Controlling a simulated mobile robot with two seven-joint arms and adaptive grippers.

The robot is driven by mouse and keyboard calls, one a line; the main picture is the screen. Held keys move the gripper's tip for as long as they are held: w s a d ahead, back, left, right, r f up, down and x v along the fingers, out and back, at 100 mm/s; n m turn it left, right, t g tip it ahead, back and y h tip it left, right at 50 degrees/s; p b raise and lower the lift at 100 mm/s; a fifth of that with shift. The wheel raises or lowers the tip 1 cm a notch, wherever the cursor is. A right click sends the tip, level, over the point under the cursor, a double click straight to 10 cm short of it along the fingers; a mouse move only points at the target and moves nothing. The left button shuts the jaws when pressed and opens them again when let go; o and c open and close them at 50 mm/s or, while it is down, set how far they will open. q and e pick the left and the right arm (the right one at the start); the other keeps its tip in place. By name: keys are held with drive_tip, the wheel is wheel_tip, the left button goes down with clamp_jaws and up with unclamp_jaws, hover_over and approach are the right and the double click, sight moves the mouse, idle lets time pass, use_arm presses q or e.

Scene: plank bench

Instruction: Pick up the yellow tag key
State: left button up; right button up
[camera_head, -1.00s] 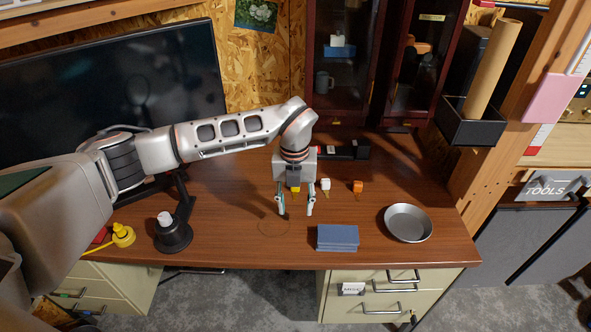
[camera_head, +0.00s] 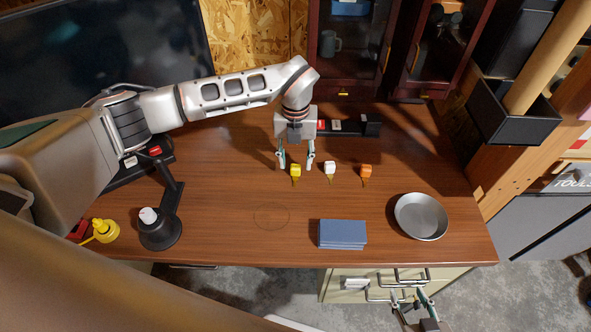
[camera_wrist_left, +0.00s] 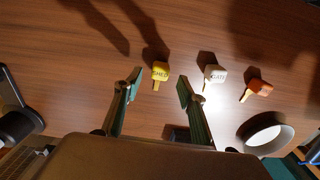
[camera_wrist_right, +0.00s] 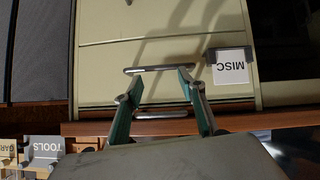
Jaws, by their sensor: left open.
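The yellow tag key (camera_head: 295,170) lies on the brown desk, left of a white tag key (camera_head: 330,167) and an orange tag key (camera_head: 367,171). My left gripper (camera_head: 296,163) is open and empty, its fingertips either side of the yellow tag in the head view. In the left wrist view the yellow tag (camera_wrist_left: 160,72) shows dark lettering and sits between the open fingertips (camera_wrist_left: 159,82), apart from both. Its height above the desk is hard to tell. My right gripper (camera_head: 412,301) is open and empty in front of the drawers; a drawer handle (camera_wrist_right: 160,69) shows by its fingertips.
A blue-grey block (camera_head: 342,234) and a metal bowl (camera_head: 421,217) stand toward the desk's front. A black holder (camera_head: 350,127) lies behind the keys. The desk's middle is clear.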

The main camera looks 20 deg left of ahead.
sight(295, 167)
use_arm(q)
drive_tip(key=shift+f, duration=1.8)
drive_tip(key=c, duration=1)
drive_tip(key=shift+c, duration=0.2)
drive_tip(key=shift+r, duration=0.2)
